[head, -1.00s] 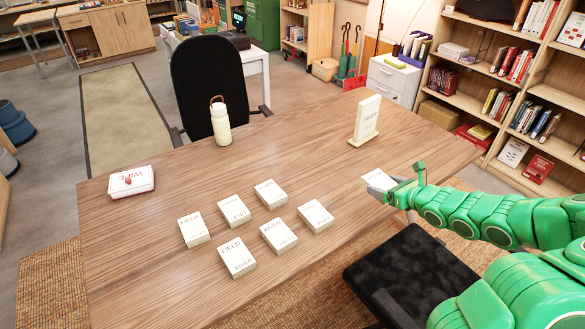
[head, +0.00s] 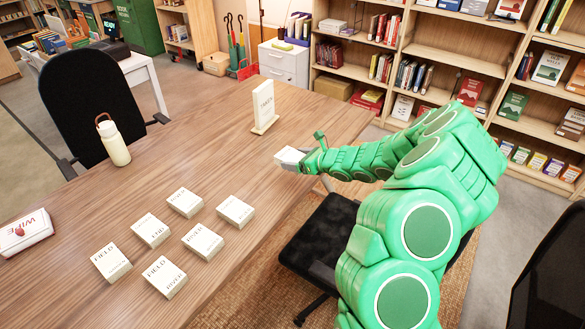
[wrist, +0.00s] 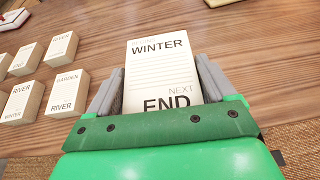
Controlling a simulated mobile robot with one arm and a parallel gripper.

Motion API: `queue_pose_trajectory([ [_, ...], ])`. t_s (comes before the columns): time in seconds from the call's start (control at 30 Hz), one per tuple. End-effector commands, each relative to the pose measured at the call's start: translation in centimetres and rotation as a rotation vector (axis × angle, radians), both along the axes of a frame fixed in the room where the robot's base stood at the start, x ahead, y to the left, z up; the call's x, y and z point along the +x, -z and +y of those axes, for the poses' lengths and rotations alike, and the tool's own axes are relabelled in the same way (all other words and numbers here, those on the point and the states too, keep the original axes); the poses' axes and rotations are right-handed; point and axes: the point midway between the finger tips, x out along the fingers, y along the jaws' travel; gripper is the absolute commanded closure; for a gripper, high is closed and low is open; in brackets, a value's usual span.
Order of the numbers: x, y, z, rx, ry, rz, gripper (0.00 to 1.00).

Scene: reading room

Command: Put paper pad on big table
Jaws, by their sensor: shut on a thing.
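My gripper (head: 304,158) is shut on a white paper pad (wrist: 158,62) printed "WINTER" and "END". In the wrist view the pad sits between the two grey fingers. In the head view it shows as a small white block (head: 288,156) at the end of my green arm. It is at the right front edge of the big wooden table (head: 215,160). I cannot tell whether the pad touches the tabletop. Several similar white pads with printed words, such as one marked "FIELD" and "RIVER" (head: 164,277), lie in two rows on the table to the left.
A cream bottle (head: 114,144) and a wipes pack (head: 24,232) stand on the left part of the table. An upright white sign (head: 263,106) stands near the far right. Black chairs are at the far side (head: 88,98) and near side (head: 318,238). Tabletop between pads and sign is clear.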

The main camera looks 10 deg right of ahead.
Motion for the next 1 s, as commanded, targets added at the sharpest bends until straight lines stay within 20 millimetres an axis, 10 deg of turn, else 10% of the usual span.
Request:
queue_pose_trajectory([
  [1.0,6.2,6.4,-0.1,-0.001,0.002,0.0,0.51],
])
